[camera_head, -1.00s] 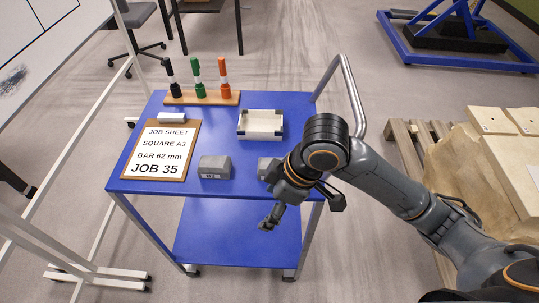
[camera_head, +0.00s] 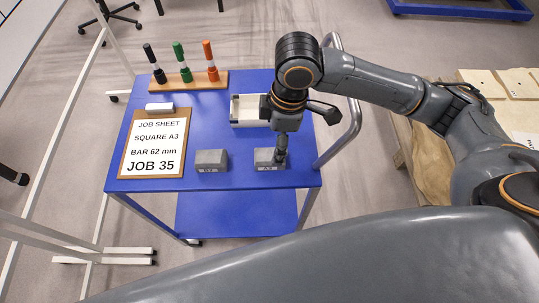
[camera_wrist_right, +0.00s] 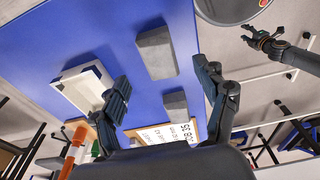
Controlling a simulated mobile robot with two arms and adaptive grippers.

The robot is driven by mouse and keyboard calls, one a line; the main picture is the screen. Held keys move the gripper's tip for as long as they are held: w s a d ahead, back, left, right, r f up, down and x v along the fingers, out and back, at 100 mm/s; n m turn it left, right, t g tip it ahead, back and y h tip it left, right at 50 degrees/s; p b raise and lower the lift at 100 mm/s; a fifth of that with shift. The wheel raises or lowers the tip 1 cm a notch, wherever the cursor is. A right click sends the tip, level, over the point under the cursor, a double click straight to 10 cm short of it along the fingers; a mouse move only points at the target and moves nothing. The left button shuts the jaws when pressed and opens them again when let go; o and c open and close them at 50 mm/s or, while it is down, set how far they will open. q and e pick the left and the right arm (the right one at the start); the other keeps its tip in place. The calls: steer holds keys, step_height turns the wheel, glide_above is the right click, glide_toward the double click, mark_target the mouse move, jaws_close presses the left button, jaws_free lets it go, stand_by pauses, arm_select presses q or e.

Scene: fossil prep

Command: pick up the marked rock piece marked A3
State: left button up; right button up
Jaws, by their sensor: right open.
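The grey rock piece with a mark that looks like A3 (camera_head: 264,158) lies on the blue cart top, near its front right edge. It also shows in the wrist view as the upper grey block (camera_wrist_right: 156,54). My right gripper (camera_head: 281,151) points down over this piece and partly covers its right end in the head view. In the wrist view the right gripper (camera_wrist_right: 163,80) is open and empty, with the piece beyond its fingertips. A second grey rock piece (camera_head: 211,158) lies to the left; its mark is too small to read.
A metal handle (camera_head: 350,125) rises at the cart's right side.

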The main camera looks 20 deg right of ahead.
mark_target(270, 154)
steer(key=f, duration=0.4)
steer(key=a+f, duration=0.1)
steer(key=f, duration=0.1)
steer(key=shift+w+a+f, duration=0.1)
steer(key=shift+w+f, duration=0.05)
steer(key=shift+w, duration=0.2)
steer(key=c, duration=1.5)
